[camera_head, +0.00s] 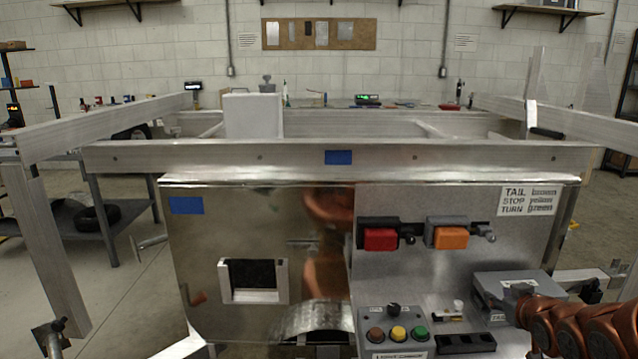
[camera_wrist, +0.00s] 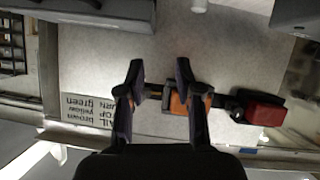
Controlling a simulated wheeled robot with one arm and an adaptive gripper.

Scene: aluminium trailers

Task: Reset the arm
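My copper-coloured arm (camera_head: 585,325) shows at the lower right of the head view, in front of the trailer panel's right side. In the wrist view my gripper (camera_wrist: 160,72) has its two dark fingers spread apart, with nothing held between them. The orange lamp (camera_wrist: 188,103) shows between and behind the fingers, partly covered by the right one; I cannot tell how far off it is. It also shows on the panel in the head view (camera_head: 450,237). My fingers cannot be made out clearly in the head view.
A grey box (camera_head: 525,290) and a button box (camera_head: 396,330) are low on the panel. An aluminium frame rail (camera_head: 430,158) crosses above.

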